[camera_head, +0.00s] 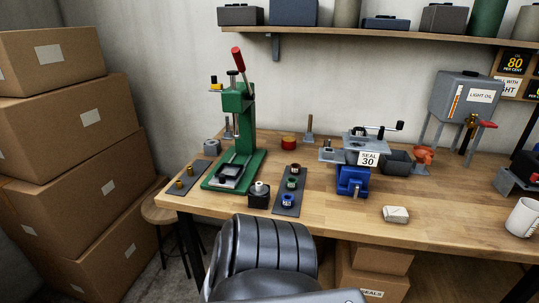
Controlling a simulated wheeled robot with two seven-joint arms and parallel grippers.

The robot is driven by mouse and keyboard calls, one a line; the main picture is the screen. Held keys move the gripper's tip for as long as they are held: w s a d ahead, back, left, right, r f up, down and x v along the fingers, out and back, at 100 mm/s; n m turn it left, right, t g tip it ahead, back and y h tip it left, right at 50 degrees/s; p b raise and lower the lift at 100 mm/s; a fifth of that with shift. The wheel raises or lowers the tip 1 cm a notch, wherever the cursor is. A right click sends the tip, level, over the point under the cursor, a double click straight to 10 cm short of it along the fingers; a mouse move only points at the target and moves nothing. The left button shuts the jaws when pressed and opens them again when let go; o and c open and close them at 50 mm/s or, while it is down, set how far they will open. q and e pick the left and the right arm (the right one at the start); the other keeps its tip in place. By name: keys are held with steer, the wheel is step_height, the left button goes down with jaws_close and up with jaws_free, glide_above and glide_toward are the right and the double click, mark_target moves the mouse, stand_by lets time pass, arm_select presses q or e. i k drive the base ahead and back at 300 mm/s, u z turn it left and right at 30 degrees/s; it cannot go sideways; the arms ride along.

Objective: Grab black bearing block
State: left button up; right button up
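A small black block (259,197) with a pale round piece on top stands near the front of the wooden workbench; it looks like the bearing block. It is just right of the green press (237,138) and left of a dark mat (282,211) with several coloured rings on it. Its front and top show, and nothing is touching it from above. Neither of my grippers is in view.
Cardboard boxes (75,150) are stacked at left. A blue vise-like device (352,181) stands right of the mat. The bench (447,220) has free room at right.

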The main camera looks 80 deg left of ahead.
mark_target(258, 200)
steer(key=i, duration=1.05)
steer(key=u, duration=1.5)
